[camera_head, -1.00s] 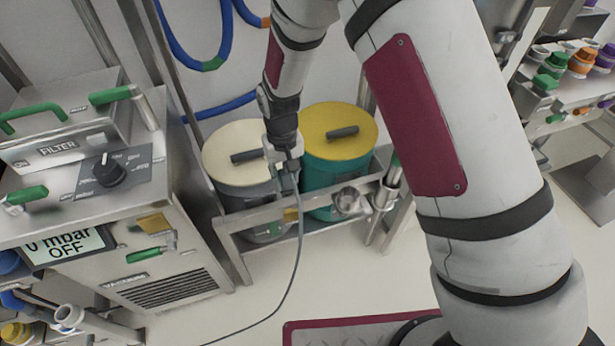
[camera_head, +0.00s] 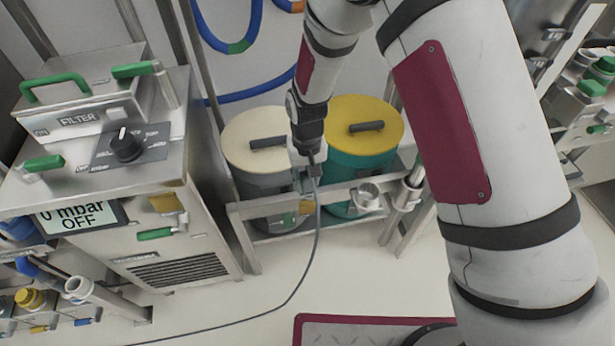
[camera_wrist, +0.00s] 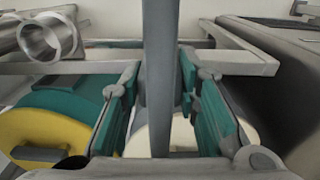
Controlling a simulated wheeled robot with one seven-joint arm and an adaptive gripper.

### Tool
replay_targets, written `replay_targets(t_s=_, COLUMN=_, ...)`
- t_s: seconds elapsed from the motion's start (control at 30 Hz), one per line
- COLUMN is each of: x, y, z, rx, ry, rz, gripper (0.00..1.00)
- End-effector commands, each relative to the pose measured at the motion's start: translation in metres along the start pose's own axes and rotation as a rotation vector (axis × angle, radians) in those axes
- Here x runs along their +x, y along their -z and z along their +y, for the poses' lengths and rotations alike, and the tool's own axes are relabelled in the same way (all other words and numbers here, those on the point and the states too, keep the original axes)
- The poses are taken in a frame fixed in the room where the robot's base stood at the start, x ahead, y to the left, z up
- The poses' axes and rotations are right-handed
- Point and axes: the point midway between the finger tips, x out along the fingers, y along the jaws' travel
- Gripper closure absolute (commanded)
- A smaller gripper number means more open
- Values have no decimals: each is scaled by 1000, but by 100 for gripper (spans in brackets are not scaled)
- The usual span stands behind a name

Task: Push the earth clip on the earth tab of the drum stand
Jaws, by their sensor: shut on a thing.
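My gripper (camera_head: 309,166) is shut on the grey earth clip (camera_head: 308,184), in front of the cream-lidded drum and just above the front rail of the drum stand (camera_head: 345,190). A grey cable hangs from the clip to the floor. In the wrist view, the teal pads of my gripper (camera_wrist: 158,105) flank a grey upright strip, probably the cable (camera_wrist: 160,60), which hides what lies behind it. A small brass-coloured patch (camera_head: 306,206) shows on the rail just below the clip. I cannot tell whether it is the earth tab, or whether the clip touches it.
The cream-lidded drum (camera_head: 245,150) and the yellow-lidded teal drum (camera_head: 385,125) stand behind the rail. A filter and vacuum cabinet (camera_head: 150,205) stands to the left.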

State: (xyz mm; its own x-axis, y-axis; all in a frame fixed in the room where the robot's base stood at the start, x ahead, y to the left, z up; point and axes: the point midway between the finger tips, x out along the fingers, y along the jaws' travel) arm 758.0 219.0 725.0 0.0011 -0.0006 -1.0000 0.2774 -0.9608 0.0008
Motion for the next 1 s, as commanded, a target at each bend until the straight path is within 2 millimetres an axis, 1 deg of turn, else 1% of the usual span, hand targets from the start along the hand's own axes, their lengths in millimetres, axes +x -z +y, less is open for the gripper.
replay_targets(t_s=0.37, x=0, y=0, z=0, rx=0, ry=0, rz=0, gripper=100)
replay_targets(t_s=1.0, x=28, y=0, z=0, rx=0, ry=0, rz=-1, gripper=100)
